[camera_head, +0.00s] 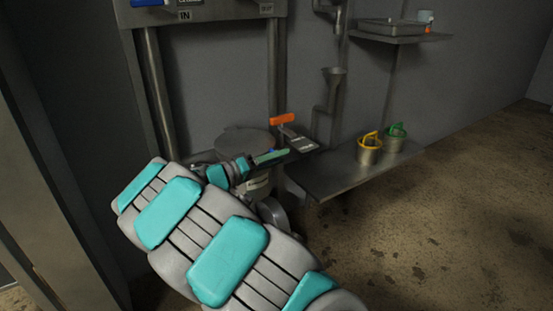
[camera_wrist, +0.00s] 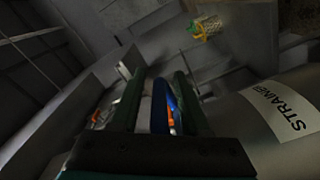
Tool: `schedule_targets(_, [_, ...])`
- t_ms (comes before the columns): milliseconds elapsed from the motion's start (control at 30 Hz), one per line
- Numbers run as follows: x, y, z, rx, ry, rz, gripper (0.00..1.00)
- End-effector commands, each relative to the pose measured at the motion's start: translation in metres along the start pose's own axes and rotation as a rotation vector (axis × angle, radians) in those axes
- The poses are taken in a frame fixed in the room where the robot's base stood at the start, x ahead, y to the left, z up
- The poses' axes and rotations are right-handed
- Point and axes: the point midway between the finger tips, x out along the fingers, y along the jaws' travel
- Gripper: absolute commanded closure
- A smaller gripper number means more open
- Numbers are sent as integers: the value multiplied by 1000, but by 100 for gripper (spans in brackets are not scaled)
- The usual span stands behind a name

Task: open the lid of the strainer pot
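The strainer pot is a grey metal cylinder. Its round, flat lid (camera_head: 243,141) lies level on top and looks closed. In the wrist view the pot's side (camera_wrist: 255,125) fills the right, with a STRAINER label (camera_wrist: 283,108). My gripper (camera_head: 272,156) is at the right side of the pot, just below the lid's rim. In the wrist view my two dark green fingers (camera_wrist: 160,85) stand apart. A blue bar-like part (camera_wrist: 160,108) shows between them, with gaps beside it. Whether it touches a finger, or joins the lid, I cannot tell. My arm hides much of the pot's front.
An orange-handled part (camera_head: 283,119) stands behind my gripper. A metal shelf (camera_head: 325,178) to the right bears a yellow-handled pot (camera_head: 369,154) and a green-handled pot (camera_head: 394,142). A higher shelf (camera_head: 415,39) holds a tray. Open floor (camera_head: 450,210) lies to the right.

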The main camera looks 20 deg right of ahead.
Motion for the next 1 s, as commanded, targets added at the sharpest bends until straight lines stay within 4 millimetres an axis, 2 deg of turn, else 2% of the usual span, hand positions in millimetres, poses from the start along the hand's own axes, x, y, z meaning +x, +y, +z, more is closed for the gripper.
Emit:
schedule_targets(67, [0, 0, 0, 0, 0, 0, 65])
schedule_targets(367, [0, 0, 0, 1, 0, 1, 99])
schedule_targets(1000, [0, 1, 0, 1, 0, 1, 100])
